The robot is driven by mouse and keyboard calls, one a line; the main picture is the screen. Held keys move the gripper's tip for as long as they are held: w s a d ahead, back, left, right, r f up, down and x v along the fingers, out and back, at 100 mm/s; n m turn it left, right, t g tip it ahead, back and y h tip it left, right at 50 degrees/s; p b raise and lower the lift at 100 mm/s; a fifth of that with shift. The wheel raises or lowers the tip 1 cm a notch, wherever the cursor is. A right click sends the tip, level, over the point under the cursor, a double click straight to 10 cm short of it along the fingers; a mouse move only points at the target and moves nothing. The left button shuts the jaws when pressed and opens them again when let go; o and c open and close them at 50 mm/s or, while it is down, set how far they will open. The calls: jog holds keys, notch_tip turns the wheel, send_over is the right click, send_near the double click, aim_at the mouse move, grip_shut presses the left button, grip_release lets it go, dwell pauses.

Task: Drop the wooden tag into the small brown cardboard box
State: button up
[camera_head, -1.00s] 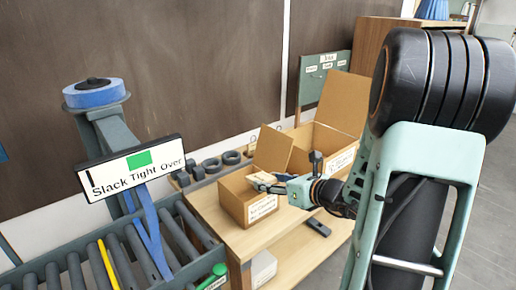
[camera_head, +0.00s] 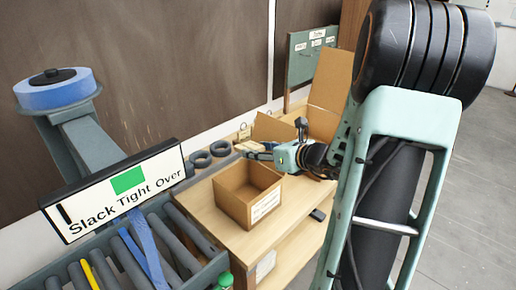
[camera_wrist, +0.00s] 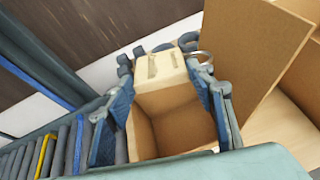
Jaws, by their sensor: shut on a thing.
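The small brown cardboard box (camera_head: 264,210) stands open-topped on the wooden bench, a white label on its front. My gripper (camera_head: 256,151) is above the box's far side in the head view. In the wrist view my gripper (camera_wrist: 165,85) is shut on the pale wooden tag (camera_wrist: 158,68), which sits between the two blue-grey fingers. The open box (camera_wrist: 180,125) shows behind and below the fingers, its inside looking empty where visible.
A larger cardboard box with a raised flap (camera_head: 332,80) stands behind my gripper. Dark rings (camera_head: 200,159) lie on the bench behind the small box. A roller conveyor (camera_head: 150,245) and the sign reading "Slack Tight Over" (camera_head: 115,192) are at left.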

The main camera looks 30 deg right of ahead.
notch_tip(320, 180, down, 5)
jog(key=b, duration=0.3)
jog(key=shift+r, duration=0.1)
jog(key=o, duration=1.3)
jog(key=v, duration=1.2)
jog(key=shift+r, duration=0.1)
